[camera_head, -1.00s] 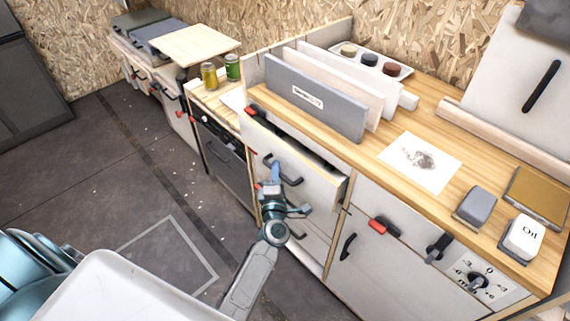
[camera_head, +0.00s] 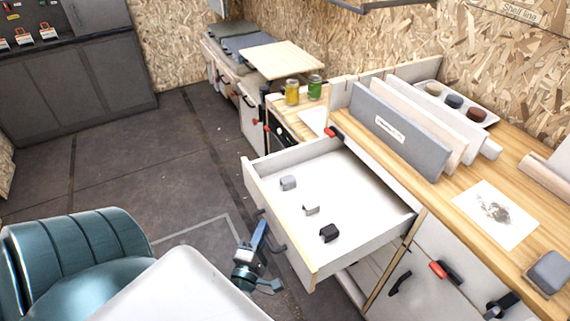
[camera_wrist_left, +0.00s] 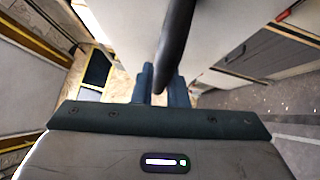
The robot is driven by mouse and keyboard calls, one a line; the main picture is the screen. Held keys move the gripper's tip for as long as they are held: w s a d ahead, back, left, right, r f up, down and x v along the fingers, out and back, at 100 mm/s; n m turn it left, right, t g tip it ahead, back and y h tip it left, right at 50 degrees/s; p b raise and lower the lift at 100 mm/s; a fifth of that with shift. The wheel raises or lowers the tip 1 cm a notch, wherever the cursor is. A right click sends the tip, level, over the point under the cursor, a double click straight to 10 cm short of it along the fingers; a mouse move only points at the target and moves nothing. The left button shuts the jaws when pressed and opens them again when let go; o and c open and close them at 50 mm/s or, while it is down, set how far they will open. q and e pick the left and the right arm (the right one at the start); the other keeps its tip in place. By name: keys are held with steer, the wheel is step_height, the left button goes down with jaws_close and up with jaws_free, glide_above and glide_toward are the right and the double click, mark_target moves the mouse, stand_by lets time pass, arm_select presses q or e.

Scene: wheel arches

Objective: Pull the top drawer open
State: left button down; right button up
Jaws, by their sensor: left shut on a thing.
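The top drawer (camera_head: 340,179) is pulled well out of the counter cabinet. Its white inside holds a grey block (camera_head: 288,183), a small light grey clip-like piece (camera_head: 311,209) and a black block (camera_head: 329,233). My left gripper (camera_head: 262,232) is at the drawer's front face, shut on its dark handle (camera_head: 274,238). In the left wrist view the dark handle (camera_wrist_left: 176,45) runs down to the blue fingers (camera_wrist_left: 160,85). The fingertips are partly hidden behind the handle.
The wooden counter (camera_head: 450,185) holds upright panels (camera_head: 400,130) and a paper sheet (camera_head: 497,213). Grey floor (camera_head: 150,170) is free left of the drawer.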

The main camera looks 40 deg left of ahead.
arm_select(q)
steer(key=s, duration=0.1)
steer(key=s+a, duration=0.1)
steer(key=s, duration=0.1)
steer(key=s+a, duration=0.1)
steer(key=s, duration=0.1)
steer(key=shift+a, duration=0.1)
arm_select(e)
steer(key=shift+s, duration=0.2)
steer(key=shift+w, duration=0.1)
arm_select(q)
steer(key=c, duration=1.5)
jaws_free()
steer(key=shift+o, duration=0.2)
arm_select(e)
steer(key=shift+w, duration=0.1)
